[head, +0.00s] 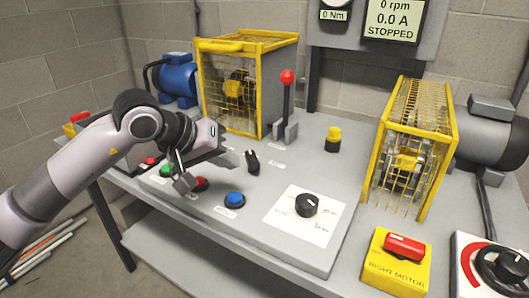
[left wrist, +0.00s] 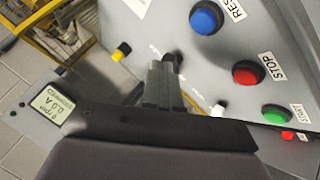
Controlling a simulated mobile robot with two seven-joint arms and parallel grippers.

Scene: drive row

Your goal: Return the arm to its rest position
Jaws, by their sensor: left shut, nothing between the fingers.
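My left arm comes in from the left in the head view. My left gripper (head: 184,183) is shut and empty, just above the control panel near the red stop button (head: 199,184). In the left wrist view its closed fingers (left wrist: 164,85) point over the panel, with the stop button (left wrist: 246,72) and the blue reset button (left wrist: 206,17) to their right. The green start button (head: 138,170) is left of the gripper in the head view and partly hidden by the arm. My right gripper is in neither view.
A lever with a red knob (head: 287,78) stands upright behind the panel. Yellow cages (head: 270,45) and (head: 411,150) guard the couplings. A black dial (head: 306,205) and yellow right motor box (head: 395,270) are at the front right. The display (head: 391,20) reads STOPPED.

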